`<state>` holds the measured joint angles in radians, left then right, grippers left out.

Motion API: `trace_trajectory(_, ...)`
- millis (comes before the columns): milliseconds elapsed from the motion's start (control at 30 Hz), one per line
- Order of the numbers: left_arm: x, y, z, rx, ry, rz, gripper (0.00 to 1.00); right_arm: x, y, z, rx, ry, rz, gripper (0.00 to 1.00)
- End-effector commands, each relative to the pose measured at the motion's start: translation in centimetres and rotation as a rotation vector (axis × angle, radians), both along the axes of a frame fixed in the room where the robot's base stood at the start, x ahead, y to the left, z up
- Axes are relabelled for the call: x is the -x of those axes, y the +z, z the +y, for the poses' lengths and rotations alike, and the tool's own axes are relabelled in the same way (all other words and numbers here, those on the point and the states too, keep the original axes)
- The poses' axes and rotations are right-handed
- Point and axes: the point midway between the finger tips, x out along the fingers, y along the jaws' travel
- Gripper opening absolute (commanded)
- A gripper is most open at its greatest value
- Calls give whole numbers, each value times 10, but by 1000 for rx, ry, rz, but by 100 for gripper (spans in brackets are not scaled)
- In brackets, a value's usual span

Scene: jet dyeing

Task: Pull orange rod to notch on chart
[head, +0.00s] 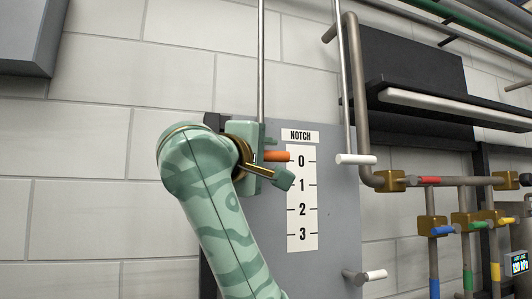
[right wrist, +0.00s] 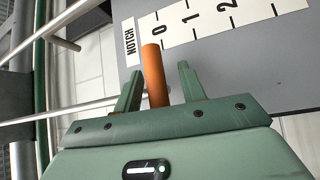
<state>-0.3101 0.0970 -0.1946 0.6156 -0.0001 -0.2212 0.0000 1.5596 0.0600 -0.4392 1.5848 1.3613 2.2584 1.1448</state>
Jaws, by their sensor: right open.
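The orange rod (head: 278,156) sticks out beside the "0" at the top of the white NOTCH chart (head: 302,222), which is numbered 0 to 3 downward on a grey panel. My right gripper (head: 277,162) is at the rod, with its fingers apart. In the right wrist view the orange rod (right wrist: 154,75) stands between the two open green fingers, with visible gaps on both sides. The chart (right wrist: 215,20) lies just beyond the fingertips there. The rod's base is partly hidden by my gripper in the head view. My left gripper is not in view.
A thin vertical metal bar (head: 261,60) rises above my gripper. Right of the chart are a white-ended handle (head: 356,159), a lower white-tipped peg (head: 374,275) and pipes with coloured valves (head: 433,227). Bare block wall (head: 80,200) lies to the left.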

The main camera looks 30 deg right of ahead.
Motion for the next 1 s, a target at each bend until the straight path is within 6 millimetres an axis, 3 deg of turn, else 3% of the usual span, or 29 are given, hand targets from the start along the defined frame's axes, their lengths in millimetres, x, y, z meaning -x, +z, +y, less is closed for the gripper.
trace_trajectory(167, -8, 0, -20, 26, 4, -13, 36, 0, 0, 1, 1, 1, 0, 41)
trace_trajectory(333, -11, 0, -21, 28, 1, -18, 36, 0, 0, 1, 1, 1, 0, 0)
trace_trajectory(567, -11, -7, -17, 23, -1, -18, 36, 0, -9, 1, 1, 2, 0, 0)
trace_trajectory(1000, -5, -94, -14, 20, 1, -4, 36, -1, -133, 2, -1, 4, 3, 0)
